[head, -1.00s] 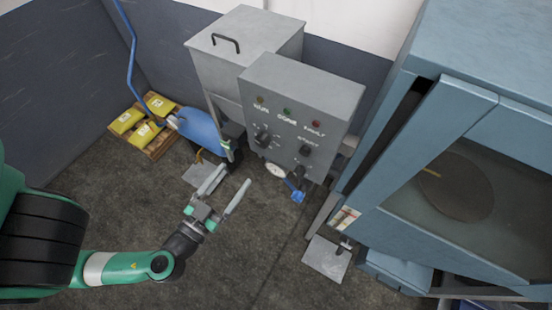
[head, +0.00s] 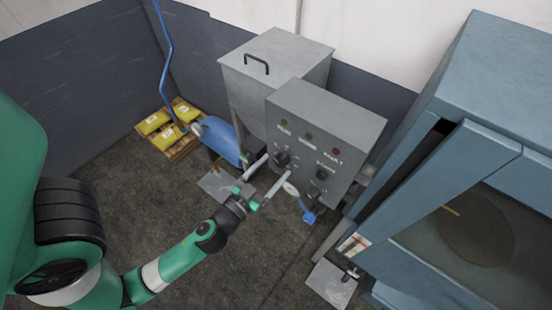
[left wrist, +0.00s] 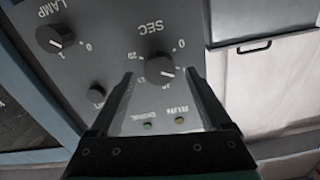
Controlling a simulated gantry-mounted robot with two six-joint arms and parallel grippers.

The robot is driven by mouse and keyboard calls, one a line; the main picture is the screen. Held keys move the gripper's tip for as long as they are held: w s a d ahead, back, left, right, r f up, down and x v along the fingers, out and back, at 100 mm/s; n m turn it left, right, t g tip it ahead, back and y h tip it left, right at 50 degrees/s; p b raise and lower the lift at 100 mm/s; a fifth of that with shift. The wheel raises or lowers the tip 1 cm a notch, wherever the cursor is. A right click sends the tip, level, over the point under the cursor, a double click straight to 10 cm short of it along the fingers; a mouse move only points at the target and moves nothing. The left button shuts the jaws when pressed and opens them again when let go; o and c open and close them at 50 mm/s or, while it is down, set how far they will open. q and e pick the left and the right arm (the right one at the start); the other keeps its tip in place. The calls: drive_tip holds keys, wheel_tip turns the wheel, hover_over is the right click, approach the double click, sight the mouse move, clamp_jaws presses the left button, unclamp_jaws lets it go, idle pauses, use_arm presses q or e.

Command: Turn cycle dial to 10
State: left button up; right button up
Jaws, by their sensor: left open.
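The grey control box (head: 335,112) carries two black dials on its front. The left one is the dial with SEC and numbers around it (head: 283,158), and it shows upside down in the left wrist view (left wrist: 159,67). Its white pointer mark points down and right there; the number beside it is too small to read surely. My left gripper (head: 277,167) is open in front of this dial. In the left wrist view its fingers (left wrist: 160,82) lie on either side of the dial; I cannot tell whether they touch it. My right gripper is out of view.
A lidded steel bin (head: 275,65) stands behind the box. A blue oven-like cabinet (head: 485,120) is at right. Yellow bags (head: 150,124) lie on a pallet at left.

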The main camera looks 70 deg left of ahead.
use_arm(q)
drive_tip(key=shift+x, duration=0.9)
drive_tip(key=shift+f, duration=0.1)
clamp_jaws()
